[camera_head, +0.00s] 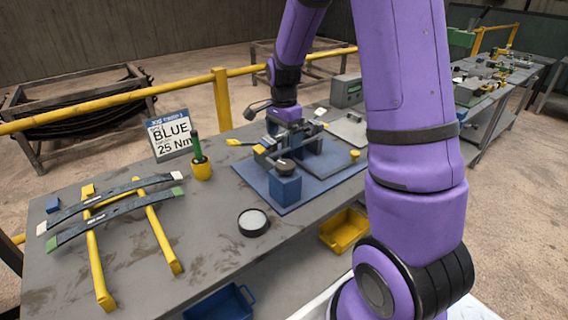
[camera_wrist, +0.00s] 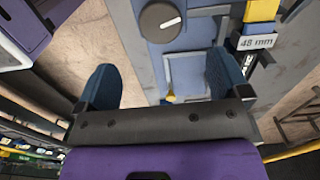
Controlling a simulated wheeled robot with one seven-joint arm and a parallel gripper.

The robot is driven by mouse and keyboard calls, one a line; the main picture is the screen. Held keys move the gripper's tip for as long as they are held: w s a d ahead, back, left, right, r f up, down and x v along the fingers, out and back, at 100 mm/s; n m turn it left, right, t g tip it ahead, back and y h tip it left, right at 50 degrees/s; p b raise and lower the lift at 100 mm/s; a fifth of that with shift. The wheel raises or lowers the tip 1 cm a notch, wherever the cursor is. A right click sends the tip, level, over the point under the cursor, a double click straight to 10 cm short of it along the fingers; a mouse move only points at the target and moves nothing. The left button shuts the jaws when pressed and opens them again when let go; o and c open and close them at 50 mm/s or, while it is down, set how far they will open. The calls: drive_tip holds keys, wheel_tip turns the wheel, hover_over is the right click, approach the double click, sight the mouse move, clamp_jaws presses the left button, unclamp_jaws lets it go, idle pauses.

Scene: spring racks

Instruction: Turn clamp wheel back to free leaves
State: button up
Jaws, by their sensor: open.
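A dark round clamp wheel (camera_wrist: 160,22) with a white mark on its face shows at the top of the wrist view. In the head view a dark round part, apparently the same wheel (camera_head: 285,165), sits on a blue block (camera_head: 285,187) of the clamp fixture. My gripper (camera_wrist: 163,82) is open, its two blue fingers wide apart with nothing between them; the wheel lies beyond the fingertips, not touched. In the head view my gripper (camera_head: 287,112) is above the back of the fixture, partly hidden. I cannot make out leaves inside the clamp.
Two dark curved leaves (camera_head: 108,208) lie across yellow bars at the left of the bench. A 46 mm label (camera_wrist: 258,42) is right of the wheel. Yellow rails run behind.

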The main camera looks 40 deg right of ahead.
sight(284, 164)
wheel_tip(284, 164, down, 10)
drive_tip(key=shift+f, duration=0.1)
idle(0.4)
drive_tip(key=c, duration=0.9)
